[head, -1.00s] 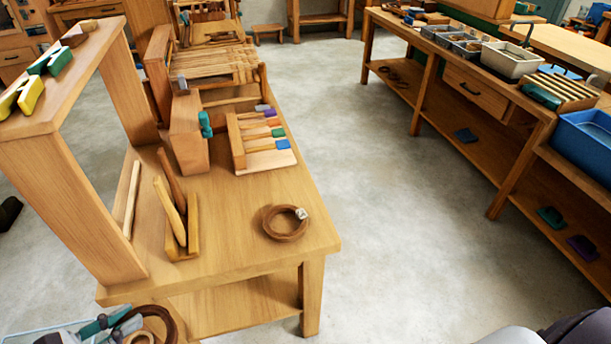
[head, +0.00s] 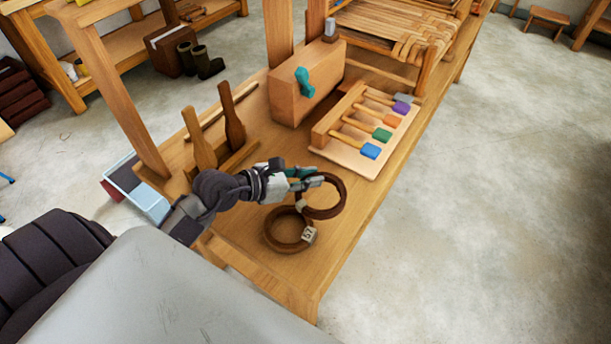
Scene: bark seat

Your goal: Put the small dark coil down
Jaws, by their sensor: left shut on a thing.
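My left gripper (head: 312,180) is shut on a small dark brown coil (head: 341,204), gripping its upper left side. The coil hangs tilted over the front part of the wooden bench (head: 300,268). My right gripper is not in view.
A rack of tools with coloured ends (head: 352,152) stands behind the coils. A wooden holder with upright handles (head: 222,160) is to the left, behind my arm. Bare bench lies right of the coils, up to the bench's edge.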

